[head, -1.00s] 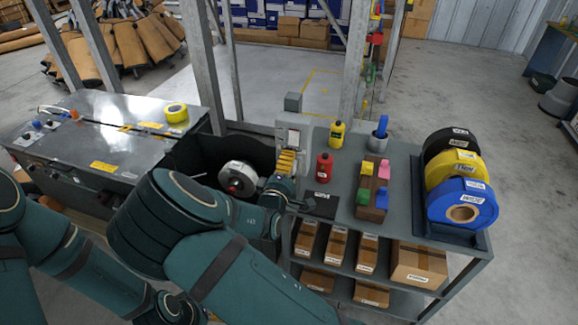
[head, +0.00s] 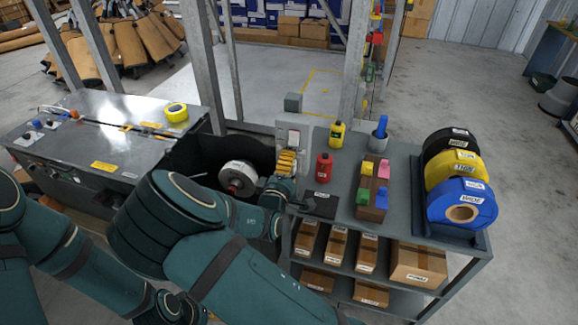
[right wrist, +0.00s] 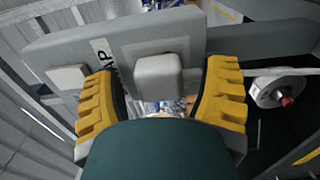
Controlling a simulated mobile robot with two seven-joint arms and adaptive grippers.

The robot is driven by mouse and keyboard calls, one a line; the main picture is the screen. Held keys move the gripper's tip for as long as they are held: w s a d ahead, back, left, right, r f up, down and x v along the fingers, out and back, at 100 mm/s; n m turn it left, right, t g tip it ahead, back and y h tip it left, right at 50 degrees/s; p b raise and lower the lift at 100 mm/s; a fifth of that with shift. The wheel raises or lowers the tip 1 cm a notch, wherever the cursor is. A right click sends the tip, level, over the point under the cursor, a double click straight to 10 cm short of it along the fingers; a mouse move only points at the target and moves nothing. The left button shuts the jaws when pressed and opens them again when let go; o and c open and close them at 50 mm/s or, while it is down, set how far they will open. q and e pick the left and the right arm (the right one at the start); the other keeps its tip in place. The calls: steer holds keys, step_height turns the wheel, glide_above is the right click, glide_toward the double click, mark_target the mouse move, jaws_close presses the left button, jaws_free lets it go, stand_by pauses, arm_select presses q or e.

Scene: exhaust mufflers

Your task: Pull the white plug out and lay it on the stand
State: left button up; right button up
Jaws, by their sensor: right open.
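The white plug (right wrist: 158,76) shows in the right wrist view as a pale, blocky piece standing out from a light grey panel (right wrist: 215,42). My right gripper (right wrist: 162,88) is open, with one yellow finger on each side of the plug and a visible gap on both sides. In the head view my right gripper (head: 287,161) is at the upright light panel (head: 294,131), and its fingers hide the plug. The grey stand (head: 404,178) is to the right of it. My left arm runs down to the bottom edge; its fingers cannot be made out.
On the stand are a red bottle (head: 324,168), a yellow bottle (head: 337,134), a block with coloured clips (head: 371,205) and a rack of tape rolls (head: 462,203). A dark mat (head: 320,205) lies near its front left corner. A white reel (head: 238,178) is left of my gripper.

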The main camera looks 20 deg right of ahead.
stand_by(0.3)
jaws_close()
steer(key=shift+s+a, duration=0.1)
steer(key=shift+p+v, duration=0.8)
steer(key=shift+v, duration=2)
